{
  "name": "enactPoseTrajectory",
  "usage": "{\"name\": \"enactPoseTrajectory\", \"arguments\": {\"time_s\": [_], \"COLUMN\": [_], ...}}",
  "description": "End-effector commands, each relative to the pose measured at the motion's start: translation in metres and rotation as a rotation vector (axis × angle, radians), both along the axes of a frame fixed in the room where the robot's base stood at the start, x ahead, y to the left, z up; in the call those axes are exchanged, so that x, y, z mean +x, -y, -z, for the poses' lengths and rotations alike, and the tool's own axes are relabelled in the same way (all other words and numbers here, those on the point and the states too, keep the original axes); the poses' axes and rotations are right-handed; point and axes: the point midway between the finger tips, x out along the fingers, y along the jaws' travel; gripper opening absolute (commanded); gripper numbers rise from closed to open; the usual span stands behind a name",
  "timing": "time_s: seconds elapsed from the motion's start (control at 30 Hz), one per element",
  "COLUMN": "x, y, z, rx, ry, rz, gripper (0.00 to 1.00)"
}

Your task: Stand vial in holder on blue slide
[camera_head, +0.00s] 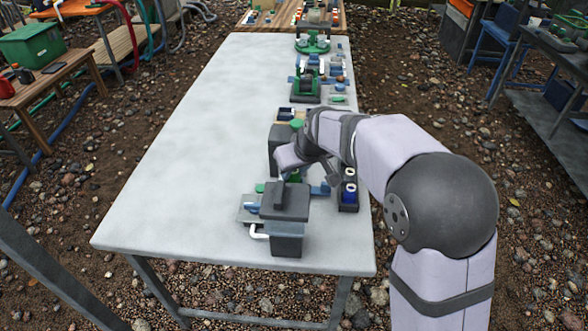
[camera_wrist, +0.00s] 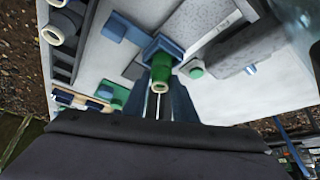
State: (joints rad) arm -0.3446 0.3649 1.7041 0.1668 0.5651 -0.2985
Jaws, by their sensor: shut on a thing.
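My gripper (camera_wrist: 160,98) points down over the near part of the table and is shut on a green vial (camera_wrist: 163,74) with a pale ring-shaped end. In the wrist view the vial's ring end faces the camera, and its other end is at or just above a blue block-like holder (camera_wrist: 160,46). I cannot tell whether the vial is seated in it. In the head view the vial is a small green patch (camera_head: 294,175) below my gripper (camera_head: 290,168), mostly hidden. A blue piece (camera_head: 320,190) shows to its right; it may be part of the slide.
A dark rack (camera_head: 349,207) with blue and pale-topped vials stands to the right; it is also in the wrist view (camera_wrist: 62,66). A grey-and-black device (camera_head: 285,205) stands close in front. More fixtures (camera_head: 306,82) line the table's right side. The table's left side (camera_head: 190,160) is clear.

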Motion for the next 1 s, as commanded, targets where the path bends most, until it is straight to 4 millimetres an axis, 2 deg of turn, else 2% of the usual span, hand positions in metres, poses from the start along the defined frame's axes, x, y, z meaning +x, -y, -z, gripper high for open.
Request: {"name": "enactPoseTrajectory", "arguments": {"time_s": [0.87, 0.9, 0.97, 1.0], "x": [-0.0001, -0.0001, -0.0001, -0.0001], "y": [0.0001, 0.0001, 0.0001, 0.0001], "z": [0.0058, 0.0058, 0.0058, 0.0058], "rx": [0.000, 0.000, 0.000, 0.000], "ry": [0.000, 0.000, 0.000, 0.000], "rz": [0.000, 0.000, 0.000, 0.000], "gripper": [0.04, 0.30, 0.44, 0.47]}}
